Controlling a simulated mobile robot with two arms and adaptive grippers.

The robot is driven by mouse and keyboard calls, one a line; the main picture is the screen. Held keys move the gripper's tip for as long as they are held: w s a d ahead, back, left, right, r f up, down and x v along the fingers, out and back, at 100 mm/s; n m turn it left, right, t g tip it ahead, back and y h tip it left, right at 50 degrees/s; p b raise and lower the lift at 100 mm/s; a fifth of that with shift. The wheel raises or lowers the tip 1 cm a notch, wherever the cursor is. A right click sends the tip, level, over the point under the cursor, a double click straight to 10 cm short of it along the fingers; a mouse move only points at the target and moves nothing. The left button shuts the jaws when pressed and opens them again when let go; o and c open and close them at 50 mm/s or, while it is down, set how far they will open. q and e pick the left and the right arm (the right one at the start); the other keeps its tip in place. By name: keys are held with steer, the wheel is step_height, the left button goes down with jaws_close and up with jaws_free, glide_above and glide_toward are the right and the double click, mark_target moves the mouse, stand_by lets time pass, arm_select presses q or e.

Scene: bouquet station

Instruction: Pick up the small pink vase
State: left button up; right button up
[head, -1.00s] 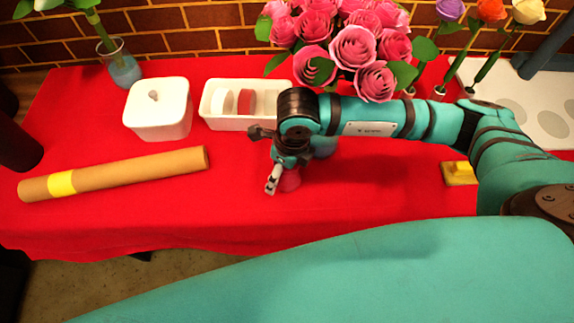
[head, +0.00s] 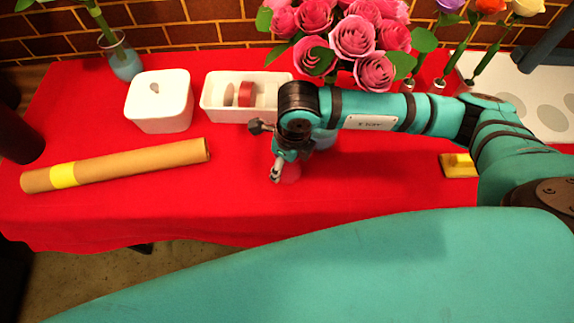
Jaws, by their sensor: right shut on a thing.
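The small pink vase (head: 292,172) stands low over the red tablecloth near the middle of the table. Most of it is hidden by my right gripper (head: 278,172), which points down and is shut on it. Whether the vase touches the cloth cannot be told. My left gripper is not in view.
Pink roses (head: 352,38) stand behind my arm. A yellow block (head: 459,167) lies right. The cloth in front is clear.

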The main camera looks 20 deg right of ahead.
steer(key=shift+r, duration=0.65)
steer(key=shift+s+a+r+b, duration=0.1)
steer(key=shift+s+r+b, duration=0.15)
steer(key=shift+r, duration=0.3)
steer(key=shift+s+r+b, duration=0.1)
steer(key=shift+r+b, duration=0.1)
steer(key=shift+r, duration=0.35)
steer(key=s+a+r+p, duration=0.1)
steer(key=s+p, duration=0.3)
steer(key=s, duration=1.1)
steer(key=shift+a+r, duration=0.35)
steer(key=shift+a, duration=0.05)
